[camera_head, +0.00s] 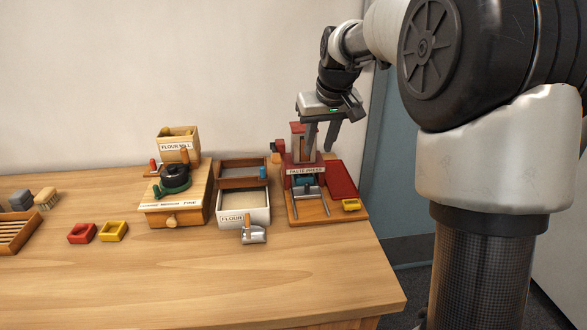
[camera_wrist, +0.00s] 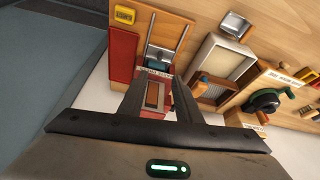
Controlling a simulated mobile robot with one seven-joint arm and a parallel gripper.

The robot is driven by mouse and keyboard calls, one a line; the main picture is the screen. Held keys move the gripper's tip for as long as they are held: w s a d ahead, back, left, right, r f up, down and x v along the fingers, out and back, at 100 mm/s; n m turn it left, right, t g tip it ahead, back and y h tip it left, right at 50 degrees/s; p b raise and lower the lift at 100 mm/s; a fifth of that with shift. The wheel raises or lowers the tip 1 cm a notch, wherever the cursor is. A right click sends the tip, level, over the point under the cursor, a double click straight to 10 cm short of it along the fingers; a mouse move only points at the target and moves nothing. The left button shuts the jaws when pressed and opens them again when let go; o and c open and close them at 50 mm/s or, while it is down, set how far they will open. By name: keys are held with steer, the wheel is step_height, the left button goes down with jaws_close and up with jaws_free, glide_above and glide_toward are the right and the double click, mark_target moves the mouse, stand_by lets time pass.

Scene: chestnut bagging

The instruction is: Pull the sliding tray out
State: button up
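The paste press (camera_head: 304,170) stands on a wooden board at the right of the table, with a red tower and a white label. Low at its front, a grey metal tray with a blue part behind it (camera_head: 307,190) sits between two metal rails; it also shows in the wrist view (camera_wrist: 160,54). It looks like the sliding tray, pushed in under the press. My gripper (camera_head: 318,153) is open above the press, fingers pointing down. In the wrist view, the red tower (camera_wrist: 152,96) appears between the fingertips (camera_wrist: 158,84); I cannot tell whether they touch it.
The flour box (camera_head: 232,218), metal scoop (camera_head: 253,234) and flour mill (camera_head: 178,150) stand left. The table front (camera_head: 230,280) is clear.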

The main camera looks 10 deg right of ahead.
mark_target(308, 184)
steer(key=b+x, duration=0.2)
steer(key=x, duration=1.5)
steer(key=shift+w+a+f+b, duration=0.1)
steer(key=shift+w+f+b, duration=0.15)
steer(key=shift+b, duration=0.1)
jaws_close()
